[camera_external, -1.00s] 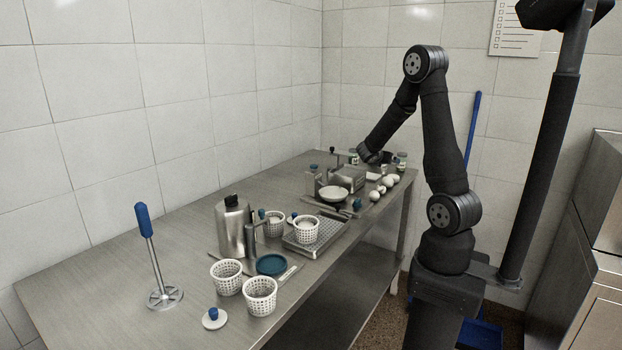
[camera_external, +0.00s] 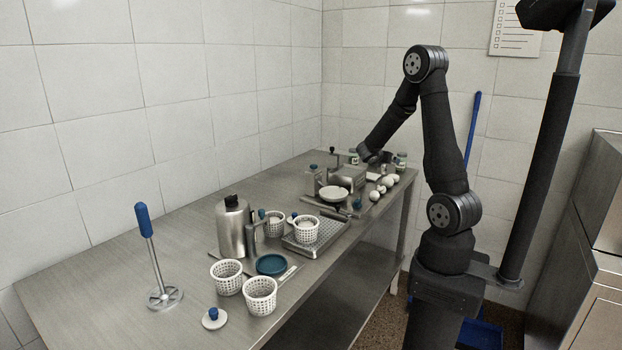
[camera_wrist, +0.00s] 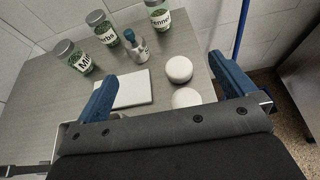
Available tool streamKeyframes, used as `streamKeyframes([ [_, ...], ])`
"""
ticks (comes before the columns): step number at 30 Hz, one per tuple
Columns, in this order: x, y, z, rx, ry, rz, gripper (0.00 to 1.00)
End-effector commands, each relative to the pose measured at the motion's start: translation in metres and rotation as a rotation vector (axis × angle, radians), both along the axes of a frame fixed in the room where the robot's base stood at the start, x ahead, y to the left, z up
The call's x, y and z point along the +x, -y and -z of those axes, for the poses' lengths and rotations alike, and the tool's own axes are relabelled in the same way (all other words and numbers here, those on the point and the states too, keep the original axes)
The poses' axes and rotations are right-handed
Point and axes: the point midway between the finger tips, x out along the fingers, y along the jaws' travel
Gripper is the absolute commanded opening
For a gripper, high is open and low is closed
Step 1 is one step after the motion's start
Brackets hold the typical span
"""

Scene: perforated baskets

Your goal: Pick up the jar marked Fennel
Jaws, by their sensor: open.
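The jar whose visible label part reads "ennel" (camera_wrist: 158,15) stands at the top of the wrist view, its upper part cut off by the frame. It is clear, with green contents and a white label. My gripper (camera_wrist: 166,88) is open and empty, its two blue fingers wide apart; the jar is well beyond the fingertips. In the external view my gripper (camera_external: 370,155) is low over the far end of the table. A small jar (camera_external: 401,160) stands right of it there, but its label is too small to read.
Two other jars, with labels partly reading "erbs" (camera_wrist: 104,30) and "Mi" (camera_wrist: 73,57), stand left. A metal bottle with a blue top (camera_wrist: 138,47) stands near the Fennel jar. White round objects (camera_wrist: 179,69) and a pale flat board (camera_wrist: 134,90) lie nearer. Perforated baskets (camera_external: 260,296) stand at the table's near end.

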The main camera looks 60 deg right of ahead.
Motion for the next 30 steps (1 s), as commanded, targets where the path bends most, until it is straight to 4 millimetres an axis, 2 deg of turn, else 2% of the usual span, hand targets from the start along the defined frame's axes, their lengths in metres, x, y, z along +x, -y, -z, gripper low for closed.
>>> streamKeyframes([
  [2,0.0,0.0,0.0,0.0,0.0,0.0,0.96],
  [5,0.0,0.0,0.0,0.0,0.0,0.0,0.77],
  [13,0.0,0.001,0.0,0.001,0.005,0.005,0.77],
  [17,-0.004,0.014,-0.003,0.02,0.109,0.107,0.77],
  [20,-0.011,0.037,-0.006,0.048,0.308,0.298,0.77],
  [25,-0.024,0.081,-0.012,0.087,0.779,0.746,0.77],
  [30,-0.028,0.121,-0.022,0.098,1.256,1.198,0.77],
])
